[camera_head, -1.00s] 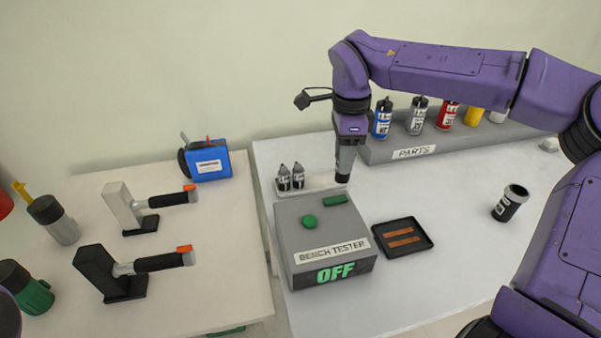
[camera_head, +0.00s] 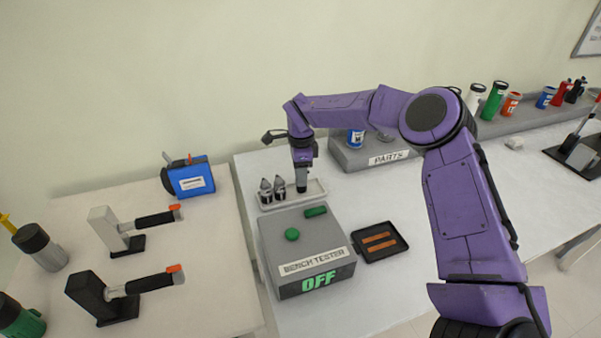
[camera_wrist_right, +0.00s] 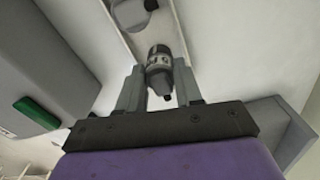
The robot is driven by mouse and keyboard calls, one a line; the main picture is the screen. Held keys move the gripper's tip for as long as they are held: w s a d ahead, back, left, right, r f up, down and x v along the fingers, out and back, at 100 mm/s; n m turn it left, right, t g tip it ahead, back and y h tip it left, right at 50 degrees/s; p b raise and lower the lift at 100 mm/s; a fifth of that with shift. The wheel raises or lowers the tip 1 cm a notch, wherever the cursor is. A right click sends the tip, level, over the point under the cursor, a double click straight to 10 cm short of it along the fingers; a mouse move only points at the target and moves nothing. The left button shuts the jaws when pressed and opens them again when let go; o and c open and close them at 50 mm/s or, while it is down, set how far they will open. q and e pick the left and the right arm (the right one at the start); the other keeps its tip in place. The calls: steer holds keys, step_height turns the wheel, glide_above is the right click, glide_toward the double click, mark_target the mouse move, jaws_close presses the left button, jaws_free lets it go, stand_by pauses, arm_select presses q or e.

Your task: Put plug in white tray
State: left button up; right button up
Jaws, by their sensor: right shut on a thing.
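The white tray (camera_head: 316,189) lies behind the bench tester, and two grey-and-black plugs (camera_head: 272,189) stand at its left end. My right gripper (camera_head: 301,188) points down over the tray's right part. In the right wrist view my right gripper (camera_wrist_right: 160,88) is shut on a plug (camera_wrist_right: 159,68), a grey-banded piece with a dark tip between the two fingers. The tray (camera_wrist_right: 180,40) shows as a pale strip beyond it, with another plug (camera_wrist_right: 132,10) at the top edge. I cannot tell whether the held plug touches the tray. My left gripper is not in view.
The grey bench tester (camera_head: 305,250), reading OFF, stands just in front of the tray. A black tray (camera_head: 381,242) with two orange-brown strips lies to its right. The grey PARTS rack (camera_head: 390,158) stands behind on the right. A left table holds a blue device (camera_head: 188,178).

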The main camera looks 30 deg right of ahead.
steer(key=shift+f, duration=0.4)
steer(key=o, duration=1.1)
steer(key=shift+f, duration=0.1)
steer(key=shift+c, duration=0.2)
step_height(320, 180, up, 12)
steer(key=b, duration=0.1)
